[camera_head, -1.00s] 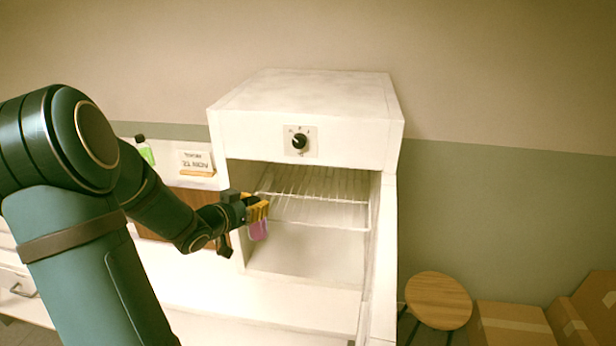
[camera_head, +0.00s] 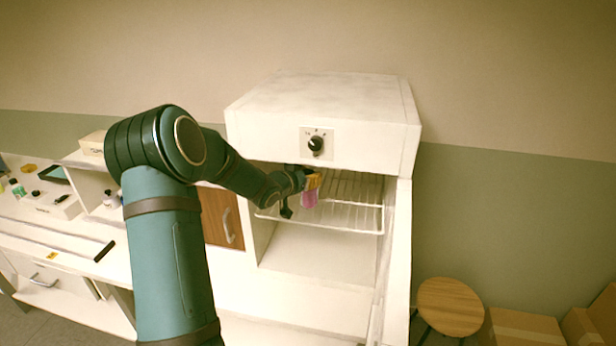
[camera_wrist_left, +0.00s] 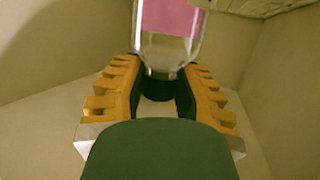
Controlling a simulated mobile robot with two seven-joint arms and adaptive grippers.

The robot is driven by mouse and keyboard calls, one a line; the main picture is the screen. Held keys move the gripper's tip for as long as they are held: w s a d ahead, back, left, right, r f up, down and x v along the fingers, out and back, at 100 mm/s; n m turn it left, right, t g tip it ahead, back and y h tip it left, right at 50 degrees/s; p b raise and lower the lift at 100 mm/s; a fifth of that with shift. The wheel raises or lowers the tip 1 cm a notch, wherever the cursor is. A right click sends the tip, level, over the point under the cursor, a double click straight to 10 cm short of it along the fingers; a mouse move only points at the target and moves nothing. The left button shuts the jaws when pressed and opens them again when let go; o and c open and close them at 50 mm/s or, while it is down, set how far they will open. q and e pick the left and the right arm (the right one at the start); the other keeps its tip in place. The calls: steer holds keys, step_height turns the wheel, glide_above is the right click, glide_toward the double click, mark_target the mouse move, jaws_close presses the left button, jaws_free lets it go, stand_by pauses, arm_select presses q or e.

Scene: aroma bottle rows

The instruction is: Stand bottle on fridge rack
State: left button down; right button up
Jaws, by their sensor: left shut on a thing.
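The bottle (camera_head: 309,199) is pink-labelled and clear, and is held inside the fridge opening, near the front of the wire rack (camera_head: 352,215). My left gripper (camera_head: 311,181) is shut on it; its yellow fingers partly cover it in the head view. In the left wrist view the bottle (camera_wrist_left: 168,30) lies between the yellow fingers, which grip around its dark cap end (camera_wrist_left: 158,88). I cannot tell whether its base touches the rack. The white fridge (camera_head: 322,120) stands open with a black knob on its front. My right gripper is not in view.
The fridge's side walls and top panel surround the opening closely. The rack has free room to the right of the bottle. A bench (camera_head: 60,235) with small bottles and boxes is at left. A round stool (camera_head: 450,306) and cardboard boxes (camera_head: 525,328) stand at right.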

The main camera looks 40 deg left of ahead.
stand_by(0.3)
arm_select(q)
steer(key=shift+f, duration=0.2)
steer(key=c, duration=0.8)
jaws_free()
steer(key=shift+r, duration=0.25)
steer(key=s, duration=0.4)
steer(key=s+d, duration=0.1)
steer(key=s, duration=0.8)
steer(key=shift+s+d+r+b, duration=0.1)
steer(key=shift+s+d+b, duration=0.1)
steer(key=shift+b, duration=0.1)
steer(key=shift+w, duration=0.1)
